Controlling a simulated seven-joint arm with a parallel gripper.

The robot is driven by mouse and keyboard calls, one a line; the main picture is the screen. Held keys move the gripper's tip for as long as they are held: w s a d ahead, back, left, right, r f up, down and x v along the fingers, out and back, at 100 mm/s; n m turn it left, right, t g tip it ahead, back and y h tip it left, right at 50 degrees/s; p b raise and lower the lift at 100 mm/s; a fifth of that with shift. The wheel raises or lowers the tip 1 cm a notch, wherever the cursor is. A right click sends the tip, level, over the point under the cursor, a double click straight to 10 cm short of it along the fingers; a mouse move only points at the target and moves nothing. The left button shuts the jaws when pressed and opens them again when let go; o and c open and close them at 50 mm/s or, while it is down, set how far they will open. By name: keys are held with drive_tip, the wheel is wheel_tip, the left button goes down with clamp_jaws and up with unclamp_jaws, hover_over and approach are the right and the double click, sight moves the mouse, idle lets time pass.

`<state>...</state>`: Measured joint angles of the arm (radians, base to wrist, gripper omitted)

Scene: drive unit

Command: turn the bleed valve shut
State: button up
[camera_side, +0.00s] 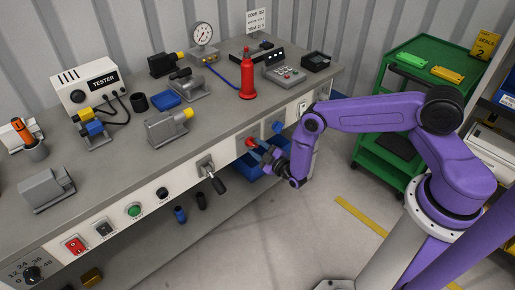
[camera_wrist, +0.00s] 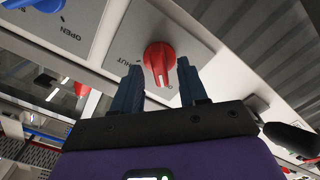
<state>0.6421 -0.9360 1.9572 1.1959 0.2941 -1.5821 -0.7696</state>
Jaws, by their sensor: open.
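A red valve knob (camera_wrist: 160,60) with a white pointer mark is on a light plate on the bench front. Part of a label reading "HUT" shows beside it, near my left finger. My gripper (camera_wrist: 159,76) is open, with one dark blue finger on each side of the red knob in the wrist view. I cannot tell whether the fingers touch it. In the side view, the red knob (camera_side: 249,142) is just left of my gripper (camera_side: 259,149). No readable name shows which knob is the bleed valve.
A blue knob (camera_wrist: 42,4) with an "OPEN" label is on the neighbouring plate; it also shows in the side view (camera_side: 277,127). A black-handled lever (camera_side: 215,180) sticks out further left on the bench front. A blue bin (camera_side: 247,164) is below. Open floor lies in front.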

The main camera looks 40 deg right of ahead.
drive_tip(key=shift+w, duration=0.2)
clamp_jaws()
